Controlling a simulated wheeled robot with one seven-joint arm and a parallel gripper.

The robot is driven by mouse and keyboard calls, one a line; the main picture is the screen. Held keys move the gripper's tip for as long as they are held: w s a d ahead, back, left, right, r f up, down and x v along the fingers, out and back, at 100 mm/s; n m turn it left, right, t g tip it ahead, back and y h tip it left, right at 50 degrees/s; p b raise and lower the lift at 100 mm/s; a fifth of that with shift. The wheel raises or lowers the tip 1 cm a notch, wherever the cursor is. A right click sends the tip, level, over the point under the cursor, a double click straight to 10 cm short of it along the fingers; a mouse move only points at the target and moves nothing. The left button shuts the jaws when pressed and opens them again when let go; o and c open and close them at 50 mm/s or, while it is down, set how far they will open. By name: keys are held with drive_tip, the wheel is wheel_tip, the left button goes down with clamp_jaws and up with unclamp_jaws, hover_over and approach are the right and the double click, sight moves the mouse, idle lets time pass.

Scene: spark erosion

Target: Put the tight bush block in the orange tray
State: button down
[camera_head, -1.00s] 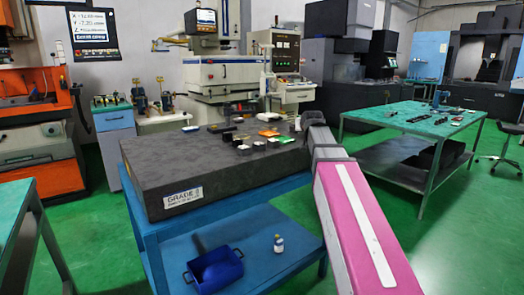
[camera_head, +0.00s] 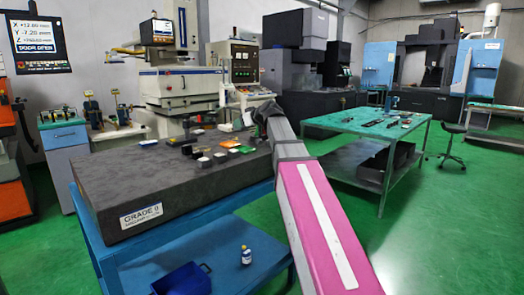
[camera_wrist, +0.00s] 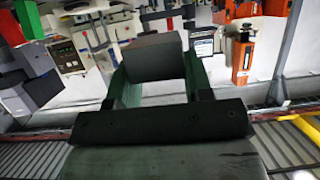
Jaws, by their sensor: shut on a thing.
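My gripper (camera_wrist: 155,72) shows in the wrist view with its two green fingers on either side of a dark grey block (camera_wrist: 152,52). I take this as the tight bush block; no label on it can be read. In the head view my arm reaches toward the right far end of the granite plate, and its dark end hides the fingers and the block. A small orange piece (camera_head: 229,144), which may be the orange tray, lies on the plate left of the arm's end. It is too small to make out its inside.
The granite plate (camera_head: 110,185) rests on a blue stand and bears several small blocks (camera_head: 203,160). A blue bin (camera_head: 182,279) and a small bottle (camera_head: 246,256) are on the lower shelf. A green-topped table (camera_head: 350,121) stands at right, with open floor between.

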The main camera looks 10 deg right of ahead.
hover_over(264, 149)
drive_tip(key=f, duration=0.6)
drive_tip(key=shift+w+a+f, duration=0.1)
drive_tip(key=shift+a+f, duration=0.15)
drive_tip(key=shift+f, duration=0.15)
drive_tip(key=shift+d+f, duration=0.1)
drive_tip(key=shift+f, duration=1.8)
drive_tip(key=shift+f, duration=0.1)
drive_tip(key=c, duration=0.5)
unclamp_jaws()
drive_tip(key=shift+f, duration=0.1)
